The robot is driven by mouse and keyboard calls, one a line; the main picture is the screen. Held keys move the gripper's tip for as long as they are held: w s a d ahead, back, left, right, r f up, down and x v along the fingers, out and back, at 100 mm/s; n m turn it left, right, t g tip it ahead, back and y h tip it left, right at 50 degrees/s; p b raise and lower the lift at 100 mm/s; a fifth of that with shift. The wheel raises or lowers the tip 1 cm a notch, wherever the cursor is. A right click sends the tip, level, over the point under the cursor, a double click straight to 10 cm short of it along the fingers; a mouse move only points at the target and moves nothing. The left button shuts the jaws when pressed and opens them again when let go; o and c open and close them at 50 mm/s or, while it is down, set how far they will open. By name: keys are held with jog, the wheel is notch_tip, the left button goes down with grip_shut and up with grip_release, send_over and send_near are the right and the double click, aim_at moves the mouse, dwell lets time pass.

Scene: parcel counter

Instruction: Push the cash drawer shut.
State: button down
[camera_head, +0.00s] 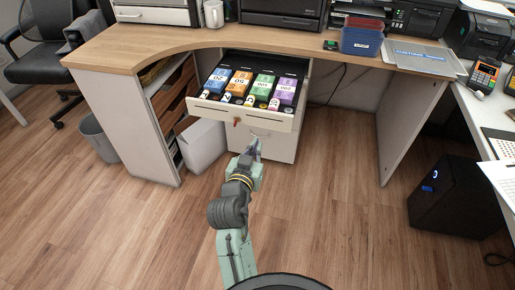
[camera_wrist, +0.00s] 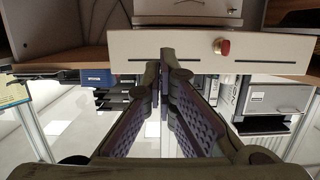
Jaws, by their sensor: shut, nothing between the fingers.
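The cash drawer (camera_head: 244,115) is pulled out from under the counter, with banknotes in several colours and coins in its compartments. A red key sits in its pale front (camera_head: 237,122). In the wrist view the drawer front (camera_wrist: 120,66) spans the top of the picture, with the red key (camera_wrist: 222,46) right of the fingertips. My gripper (camera_head: 256,142) is shut and empty, close in front of the drawer front. In the wrist view its fingertips (camera_wrist: 166,55) overlap the drawer front; I cannot tell whether they touch it.
The wooden counter top (camera_head: 150,48) runs above the drawer. A pale cabinet (camera_head: 270,142) stands below it. A white box (camera_head: 202,145) and a grey bin (camera_head: 97,138) are at left, a black computer tower (camera_head: 455,205) at right. The wooden floor (camera_head: 335,220) is open between.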

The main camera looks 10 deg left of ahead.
aim_at(267, 122)
jog(key=w, duration=0.6)
jog(key=w+p, duration=0.1)
jog(key=w, duration=0.1)
jog(key=shift+w+d+f, duration=0.1)
jog(key=shift+w+d, duration=0.15)
jog(key=shift+w, duration=0.15)
